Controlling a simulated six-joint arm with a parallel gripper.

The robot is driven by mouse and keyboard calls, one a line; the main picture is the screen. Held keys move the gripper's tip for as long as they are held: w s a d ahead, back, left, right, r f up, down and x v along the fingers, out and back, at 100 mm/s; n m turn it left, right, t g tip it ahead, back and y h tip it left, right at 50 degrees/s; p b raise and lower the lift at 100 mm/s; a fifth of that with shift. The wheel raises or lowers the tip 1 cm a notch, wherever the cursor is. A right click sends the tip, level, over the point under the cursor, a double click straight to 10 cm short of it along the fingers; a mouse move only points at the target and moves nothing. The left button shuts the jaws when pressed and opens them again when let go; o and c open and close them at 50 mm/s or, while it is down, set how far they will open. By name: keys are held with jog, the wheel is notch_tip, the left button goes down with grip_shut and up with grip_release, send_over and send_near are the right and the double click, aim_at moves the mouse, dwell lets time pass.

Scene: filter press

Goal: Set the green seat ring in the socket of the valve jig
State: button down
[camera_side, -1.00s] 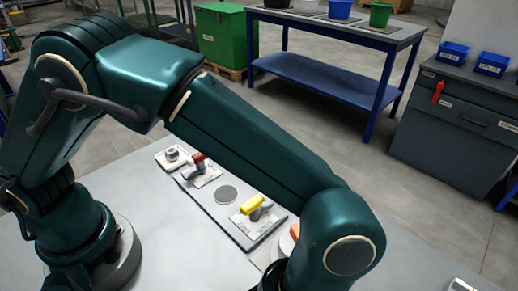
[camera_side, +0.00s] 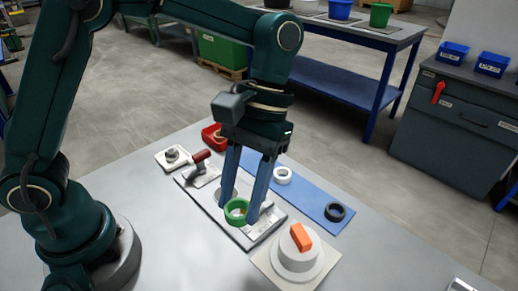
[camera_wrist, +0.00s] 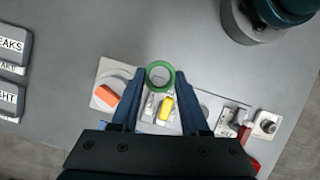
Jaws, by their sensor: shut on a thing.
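The green seat ring (camera_side: 235,221) is held between the fingertips of my gripper (camera_side: 239,211), with its opening facing up. In the wrist view the ring (camera_wrist: 160,65) sits between both blue fingers of my gripper (camera_wrist: 160,76). The ring is above a light grey jig plate (camera_side: 203,200), apparently raised off it. The plate carries a red-handled clamp (camera_side: 200,157) and a yellow-handled clamp, seen in the wrist view (camera_wrist: 166,107). A round grey spot on the plate, possibly the socket, is mostly hidden behind the fingers and ring.
A white round fixture with an orange handle (camera_side: 301,237) stands close to the right. A blue mat (camera_side: 308,196) behind holds a white ring (camera_side: 282,175) and a black ring (camera_side: 335,212). A red tray (camera_side: 212,137) and a small grey block (camera_side: 172,156) stand at the back left.

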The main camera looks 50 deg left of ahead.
jog(key=a+r+n+t+h, duration=0.1)
jog(key=a+n+t+h, duration=0.2)
jog(key=a+n, duration=1.4)
jog(key=w+d+f+m, duration=0.1)
jog(key=f+m, duration=0.1)
jog(key=w+d+f+m, duration=0.3)
jog(key=w+f+m, duration=0.1)
jog(key=f, duration=0.1)
jog(key=shift+w+d, duration=0.25)
jog(key=shift+d, duration=0.1)
jog(key=shift+f, duration=1.85)
